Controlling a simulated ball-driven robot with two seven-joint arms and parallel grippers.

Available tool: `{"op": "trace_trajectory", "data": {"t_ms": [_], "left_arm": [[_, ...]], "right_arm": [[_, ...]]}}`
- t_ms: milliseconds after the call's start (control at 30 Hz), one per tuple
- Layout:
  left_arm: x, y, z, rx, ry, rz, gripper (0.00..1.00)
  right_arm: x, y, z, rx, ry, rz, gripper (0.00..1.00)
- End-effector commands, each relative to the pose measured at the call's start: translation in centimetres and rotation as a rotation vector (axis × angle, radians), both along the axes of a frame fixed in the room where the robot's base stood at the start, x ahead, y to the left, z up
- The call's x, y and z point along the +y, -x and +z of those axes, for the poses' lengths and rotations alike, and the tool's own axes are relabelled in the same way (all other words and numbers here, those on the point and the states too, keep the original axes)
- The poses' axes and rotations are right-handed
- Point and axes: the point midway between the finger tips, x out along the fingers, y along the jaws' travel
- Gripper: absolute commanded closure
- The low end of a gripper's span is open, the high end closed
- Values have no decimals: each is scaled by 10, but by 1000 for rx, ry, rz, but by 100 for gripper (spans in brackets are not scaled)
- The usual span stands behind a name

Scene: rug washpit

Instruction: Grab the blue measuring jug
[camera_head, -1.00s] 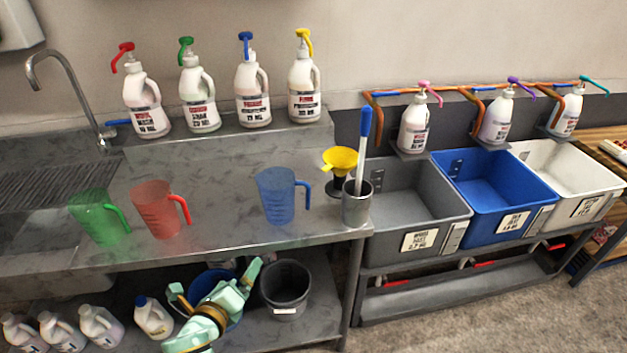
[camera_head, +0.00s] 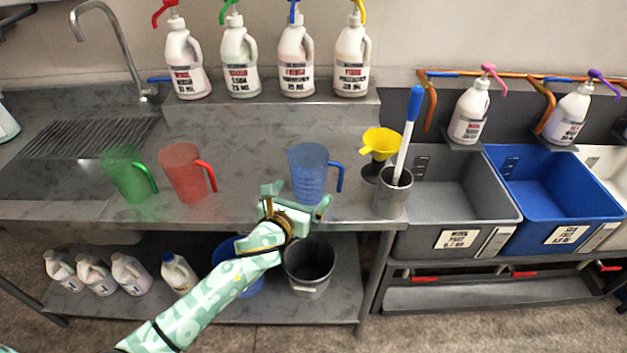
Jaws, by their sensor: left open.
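The blue measuring jug (camera_head: 308,172) is translucent and stands upright on the steel counter, its handle on the right. My left gripper (camera_head: 296,196) is open at the counter's front edge, in front of the jug and slightly left of its middle in the picture. Its fingers overlap the picture area near the jug's lower part; I cannot tell whether they touch it. Nothing shows between the fingers. My right gripper is not in view.
A red jug (camera_head: 184,172) and a green jug (camera_head: 125,175) stand to the left. A yellow funnel (camera_head: 380,141) and a steel cup (camera_head: 393,196) holding a blue-handled tool are close on the right. Pump bottles line the back shelf. Grey and blue bins (camera_head: 560,192) stand further right.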

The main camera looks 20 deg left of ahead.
Motion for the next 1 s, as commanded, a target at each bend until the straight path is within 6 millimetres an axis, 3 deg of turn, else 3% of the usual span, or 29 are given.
{"op": "trace_trajectory", "data": {"t_ms": [100,267,500,800,833,1000], "left_arm": [[-1,-17,-5,0,1,1,0],[-1,-29,-7,0,2,1,0],[0,-66,-17,1,2,1,0],[-1,-74,-16,1,2,0,0],[-1,-74,-16,1,2,0,3],[-1,-74,-16,1,2,0,47]], "right_arm": [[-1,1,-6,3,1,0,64],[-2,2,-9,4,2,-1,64],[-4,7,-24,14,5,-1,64],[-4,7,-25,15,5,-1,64],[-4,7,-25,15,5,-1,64],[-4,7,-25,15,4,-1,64]]}}
